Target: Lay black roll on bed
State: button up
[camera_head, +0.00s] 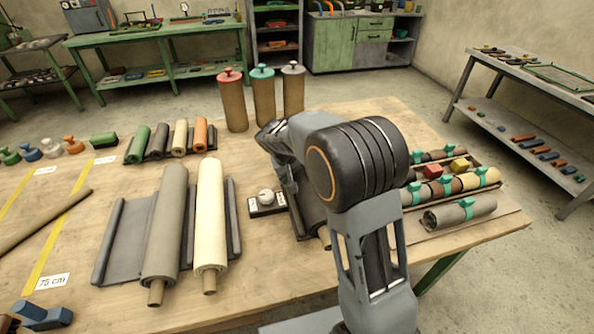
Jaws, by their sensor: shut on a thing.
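A dark roll, which I take for the black roll (314,212), shows partly beside my arm at the table's middle right, a light core end at its near end. My gripper (290,182) points down at its far part and appears shut on it; the fingertips are mostly hidden. A dark rail (297,222) runs along the roll's left side; whether the roll touches it I cannot tell. A wide grey bed (122,245) with raised side rails lies to the left. A grey roll (165,235) and a cream roll (211,215) lie side by side on it.
A small black block with a white knob (266,197) stands just left of the dark roll. Three upright capped rolls (263,95) stand at the back edge. Several small rolls (160,142) lie behind the bed. A rack of banded rolls (450,185) is at right.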

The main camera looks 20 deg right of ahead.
jog(key=shift+w+d+f, duration=0.3)
jog(key=shift+f, duration=0.1)
jog(key=shift+s+f, duration=0.1)
jog(key=shift+f, duration=1.25)
jog(key=o, duration=1.6)
jog(key=shift+s+f, duration=0.1)
jog(key=shift+f, duration=0.1)
jog(key=shift+c, duration=0.2)
jog(key=shift+a+r, duration=0.1)
